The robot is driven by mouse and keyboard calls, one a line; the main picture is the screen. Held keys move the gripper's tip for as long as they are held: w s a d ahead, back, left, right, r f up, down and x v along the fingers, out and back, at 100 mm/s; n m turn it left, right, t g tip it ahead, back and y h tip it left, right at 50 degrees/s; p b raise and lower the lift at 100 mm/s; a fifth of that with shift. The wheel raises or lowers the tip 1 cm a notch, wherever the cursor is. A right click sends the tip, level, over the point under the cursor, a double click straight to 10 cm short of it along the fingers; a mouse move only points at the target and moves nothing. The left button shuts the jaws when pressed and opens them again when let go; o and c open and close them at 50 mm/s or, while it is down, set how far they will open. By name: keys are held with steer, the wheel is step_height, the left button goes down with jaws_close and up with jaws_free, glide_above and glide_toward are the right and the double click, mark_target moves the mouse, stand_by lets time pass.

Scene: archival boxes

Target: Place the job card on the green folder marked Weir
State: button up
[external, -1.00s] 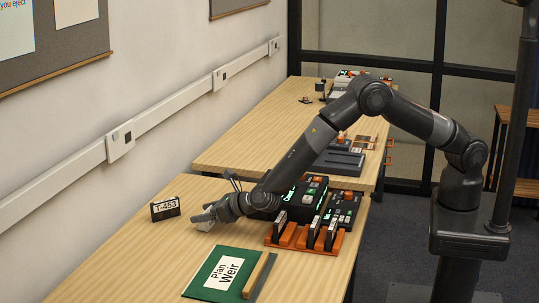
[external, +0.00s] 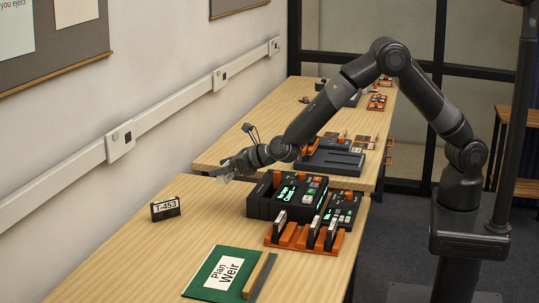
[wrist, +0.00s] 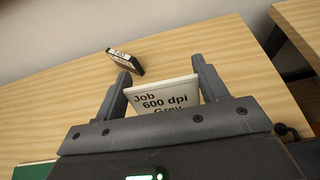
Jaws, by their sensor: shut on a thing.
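My gripper (external: 223,174) is shut on the job card (wrist: 162,95), a white card whose text reads "Job 600 dpi Grey" in the wrist view. The card is held between both fingers, above the near table's far end; its lower part is hidden by my gripper. The green folder (external: 204,283), labelled "Plan Weir", lies flat at the front of the near table, well below and in front of my gripper. Its green edge also shows at the lower left of the wrist view (wrist: 35,171).
A black block marked T-453 (external: 165,208) stands near the wall. A dark device with green displays (external: 262,200) and an orange rack (external: 287,243) holding dark upright pieces stand right of centre. A wooden strip (external: 258,274) lies along the folder's right side. The table between is bare.

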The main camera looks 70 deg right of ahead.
steer(key=s+a+n+y, duration=0.2)
steer(key=s+a, duration=0.2)
steer(key=a, duration=0.3)
steer(key=s+a+n+g+y, duration=0.1)
steer(key=s+a, duration=0.3)
steer(key=a, duration=0.3)
steer(key=s+a+n+y, duration=0.2)
steer(key=s+a, duration=0.2)
steer(key=a, duration=0.3)
glide_above(230, 274)
steer(key=shift+y, duration=0.3)
steer(key=f, duration=0.3)
steer(key=d+f, duration=0.1)
steer(key=f, duration=0.1)
steer(key=shift+f, duration=0.3)
steer(key=shift+a+f, duration=0.3)
steer(key=shift+a, duration=0.15)
steer(key=shift+f, duration=1.95)
steer(key=shift+f, duration=0.15)
steer(key=o, duration=0.9)
steer(key=shift+o, duration=0.2)
